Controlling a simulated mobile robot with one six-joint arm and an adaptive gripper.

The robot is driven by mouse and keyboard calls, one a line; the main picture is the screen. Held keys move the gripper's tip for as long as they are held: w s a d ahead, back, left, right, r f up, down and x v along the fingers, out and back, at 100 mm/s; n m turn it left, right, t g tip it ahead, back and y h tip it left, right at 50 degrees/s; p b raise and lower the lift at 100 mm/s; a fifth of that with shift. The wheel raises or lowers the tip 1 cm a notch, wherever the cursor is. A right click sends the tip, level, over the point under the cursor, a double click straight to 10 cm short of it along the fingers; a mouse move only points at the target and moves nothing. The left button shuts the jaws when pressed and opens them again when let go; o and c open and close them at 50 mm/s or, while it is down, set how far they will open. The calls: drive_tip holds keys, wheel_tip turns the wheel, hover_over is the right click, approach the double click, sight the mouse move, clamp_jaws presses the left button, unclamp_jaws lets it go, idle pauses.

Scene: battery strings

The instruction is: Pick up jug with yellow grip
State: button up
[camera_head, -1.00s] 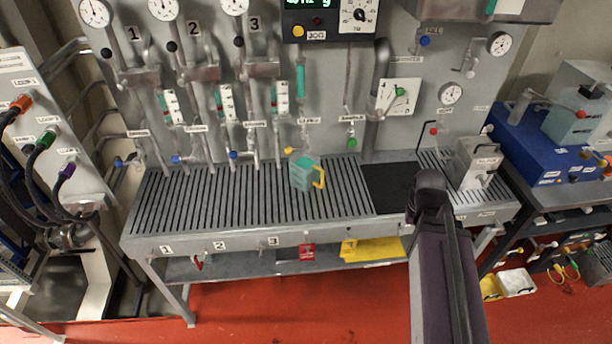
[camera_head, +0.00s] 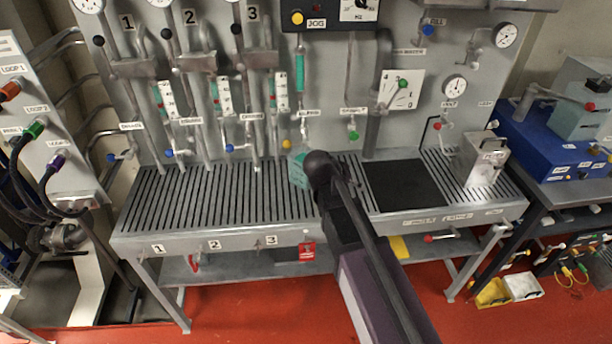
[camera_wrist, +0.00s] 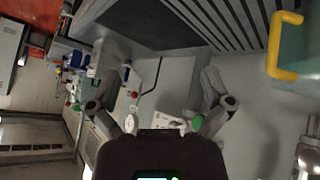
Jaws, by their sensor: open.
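The jug is a teal vessel with a yellow grip, standing on the slatted drain top. In the head view its teal body (camera_head: 298,172) shows only in part, because my arm covers its right side and grip. In the wrist view the yellow grip (camera_wrist: 284,45) and some of the teal body (camera_wrist: 306,50) are at the upper right edge. My gripper (camera_wrist: 166,78) is open and empty, with the jug off to the right of its fingers. In the head view the fingers are hidden behind my arm's dark end.
The slatted bench (camera_head: 215,195) is clear left of the jug. A black plate (camera_head: 403,186) lies to its right, then a grey metal container (camera_head: 484,160). A panel with pipes, valves and gauges rises behind. A blue machine (camera_head: 545,140) stands at the far right.

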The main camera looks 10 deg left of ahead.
drive_tip(key=w+a+t+b, duration=0.1)
drive_tip(key=a+t, duration=0.1)
drive_tip(key=a, duration=0.6)
drive_tip(key=w+a+r+m+t+b, duration=0.1)
drive_tip(key=a+t+b, duration=0.1)
drive_tip(key=a, duration=0.6)
drive_tip(key=shift+a+r+t, duration=0.3)
drive_tip(key=shift+t, duration=0.2)
drive_tip(key=shift+w, duration=0.2)
drive_tip(key=b+x, duration=0.4)
drive_tip(key=x, duration=0.4)
drive_tip(key=shift+w+d+f, duration=0.15)
drive_tip(key=shift+b+x, duration=1.15)
drive_tip(key=shift+x, duration=1.5)
drive_tip(key=shift+w, duration=0.1)
